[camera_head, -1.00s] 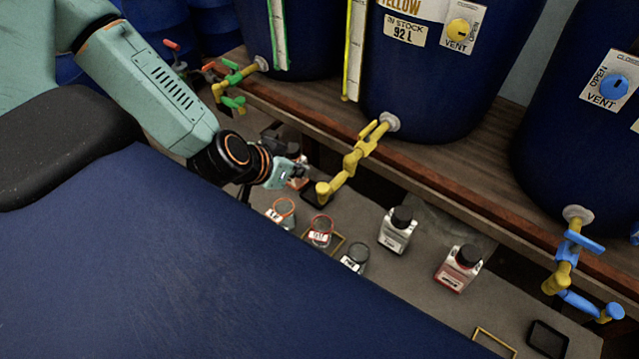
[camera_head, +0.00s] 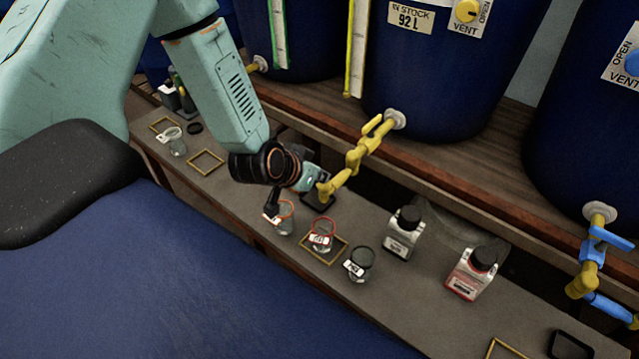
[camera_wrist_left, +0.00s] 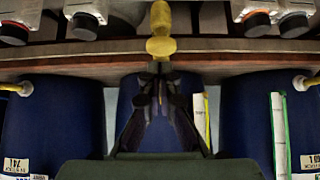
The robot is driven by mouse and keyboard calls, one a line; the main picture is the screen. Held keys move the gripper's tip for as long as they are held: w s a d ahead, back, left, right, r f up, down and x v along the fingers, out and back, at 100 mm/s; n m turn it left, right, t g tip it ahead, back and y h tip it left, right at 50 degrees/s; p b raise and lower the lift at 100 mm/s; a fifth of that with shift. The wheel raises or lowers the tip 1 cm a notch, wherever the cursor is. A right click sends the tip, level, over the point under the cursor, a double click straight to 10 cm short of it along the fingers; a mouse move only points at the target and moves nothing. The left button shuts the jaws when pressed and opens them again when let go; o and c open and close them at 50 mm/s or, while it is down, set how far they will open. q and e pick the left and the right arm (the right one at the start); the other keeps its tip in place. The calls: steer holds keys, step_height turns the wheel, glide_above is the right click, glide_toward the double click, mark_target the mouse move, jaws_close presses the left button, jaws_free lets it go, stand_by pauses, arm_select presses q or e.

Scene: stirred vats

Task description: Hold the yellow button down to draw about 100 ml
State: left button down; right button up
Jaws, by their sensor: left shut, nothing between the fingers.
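The yellow tap (camera_head: 356,157) comes out of the middle blue vat (camera_head: 455,75). Its round yellow end (camera_head: 325,190), which looks like the button, points toward me. My left gripper (camera_head: 316,181) is shut and empty, with its tips close beside this end. In the left wrist view, the yellow end (camera_wrist_left: 161,47) lies just beyond the shut fingertips (camera_wrist_left: 158,70); I cannot tell whether they touch. A black square pad (camera_head: 316,203) lies below the tap, partly hidden by my gripper. I cannot see what, if anything, stands on it. My right gripper is out of view.
Two black-capped bottles (camera_head: 402,240) (camera_head: 470,280) stand to the right. A blue tap (camera_head: 592,250) sticks out at far right.

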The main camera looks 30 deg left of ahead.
arm_select(q)
steer(key=shift+s+a+f, duration=0.1)
steer(key=shift+a+f, duration=0.1)
steer(key=shift+f, duration=0.3)
steer(key=shift+d, duration=0.15)
